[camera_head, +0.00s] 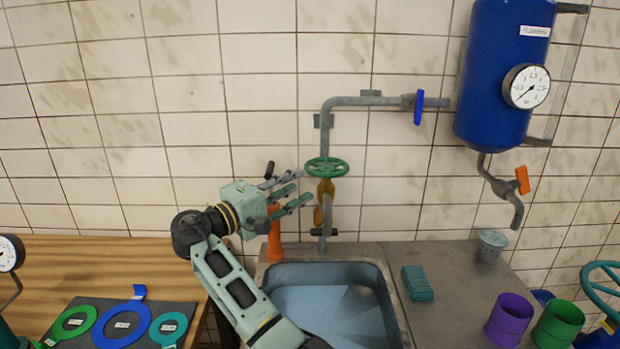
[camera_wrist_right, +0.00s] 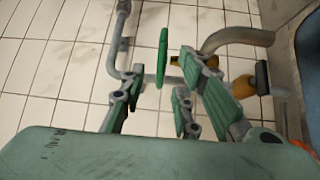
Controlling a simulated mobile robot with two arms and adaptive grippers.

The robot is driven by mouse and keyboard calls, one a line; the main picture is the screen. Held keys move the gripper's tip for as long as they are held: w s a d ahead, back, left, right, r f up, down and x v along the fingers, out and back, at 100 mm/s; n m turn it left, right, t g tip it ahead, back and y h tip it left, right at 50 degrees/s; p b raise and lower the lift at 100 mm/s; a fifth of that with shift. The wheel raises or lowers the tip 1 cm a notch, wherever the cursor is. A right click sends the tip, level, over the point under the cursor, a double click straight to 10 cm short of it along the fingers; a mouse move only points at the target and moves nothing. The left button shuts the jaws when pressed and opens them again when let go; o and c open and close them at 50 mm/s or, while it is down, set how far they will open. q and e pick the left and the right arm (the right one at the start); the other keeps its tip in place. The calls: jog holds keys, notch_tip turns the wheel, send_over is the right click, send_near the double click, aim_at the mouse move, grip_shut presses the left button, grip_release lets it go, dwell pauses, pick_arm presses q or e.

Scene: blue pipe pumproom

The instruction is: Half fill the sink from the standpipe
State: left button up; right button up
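The standpipe (camera_head: 324,140) is a grey pipe on the tiled wall with a green handwheel (camera_head: 327,167) on a brass valve body (camera_head: 325,192). Its lower end stands over the back of the sink (camera_head: 273,275), a grey-rimmed basin with a bluish inside; I cannot tell whether it holds water. My right gripper (camera_head: 300,187) is open and empty, its fingers pointing right just left of the handwheel. In the right wrist view the handwheel (camera_wrist_right: 163,57) shows edge-on beyond and between the spread fingers (camera_wrist_right: 160,78); contact is not clear. My left gripper is out of view.
An orange object (camera_head: 275,236) stands behind the sink, under my right gripper. A teal block (camera_head: 417,283), a grey cup (camera_head: 491,245), a purple cup (camera_head: 510,320) and a green cup (camera_head: 558,324) stand right of the sink. A blue tank (camera_head: 498,80) hangs above. A wooden bench (camera_head: 110,262) lies left.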

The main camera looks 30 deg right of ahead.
jog(key=v, duration=0.4)
dwell(0.5)
